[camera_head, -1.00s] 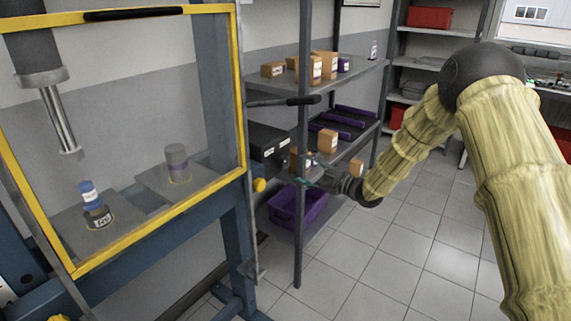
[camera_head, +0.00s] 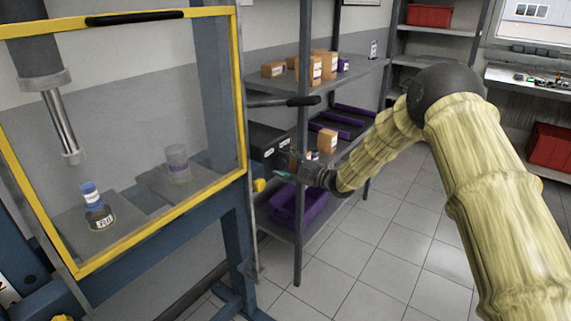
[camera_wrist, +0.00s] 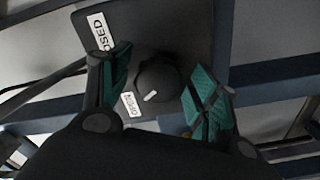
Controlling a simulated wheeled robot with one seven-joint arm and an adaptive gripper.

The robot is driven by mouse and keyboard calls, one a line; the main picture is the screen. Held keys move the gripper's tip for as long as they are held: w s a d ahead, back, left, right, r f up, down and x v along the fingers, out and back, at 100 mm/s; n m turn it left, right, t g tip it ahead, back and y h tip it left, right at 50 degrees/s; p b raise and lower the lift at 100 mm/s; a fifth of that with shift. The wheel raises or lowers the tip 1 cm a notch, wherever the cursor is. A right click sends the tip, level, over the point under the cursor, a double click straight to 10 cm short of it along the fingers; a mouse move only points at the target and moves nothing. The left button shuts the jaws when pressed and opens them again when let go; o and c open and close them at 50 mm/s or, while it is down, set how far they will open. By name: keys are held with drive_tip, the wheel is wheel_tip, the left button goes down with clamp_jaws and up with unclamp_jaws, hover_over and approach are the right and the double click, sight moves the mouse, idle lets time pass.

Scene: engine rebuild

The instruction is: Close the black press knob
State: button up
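The black press knob (camera_wrist: 158,82) sits on a dark box (camera_wrist: 180,25) in the wrist view. Its white pointer mark faces down and slightly left, toward the "OPEN" label (camera_wrist: 131,104). A "CLOSED" label (camera_wrist: 101,32), partly hidden, is at the upper left. My gripper (camera_wrist: 163,88) is open, its teal-padded fingers on either side of the knob; I cannot tell whether they touch it. In the head view the box (camera_head: 262,141) is on the press's right side, and my gripper (camera_head: 283,166) is at its right end. The knob is hidden there.
The press has a yellow-framed clear guard (camera_head: 242,100) with a blue-capped bottle (camera_head: 97,207) and a grey cylinder (camera_head: 177,164) behind it. A shelf post (camera_head: 302,120) stands close by my gripper. Shelves with boxes and a purple bin (camera_head: 290,205) are behind. The floor at right is clear.

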drive_tip(key=c, duration=0.9)
drive_tip(key=shift+m, duration=0.4)
drive_tip(key=m, duration=0.6)
drive_tip(key=shift+m, duration=0.3)
drive_tip(key=m+p, duration=0.1)
drive_tip(key=m, duration=0.5)
drive_tip(key=shift+p, duration=0.4)
drive_tip(key=shift+f+m, duration=0.1)
drive_tip(key=shift+m, duration=0.3)
drive_tip(key=o, duration=1)
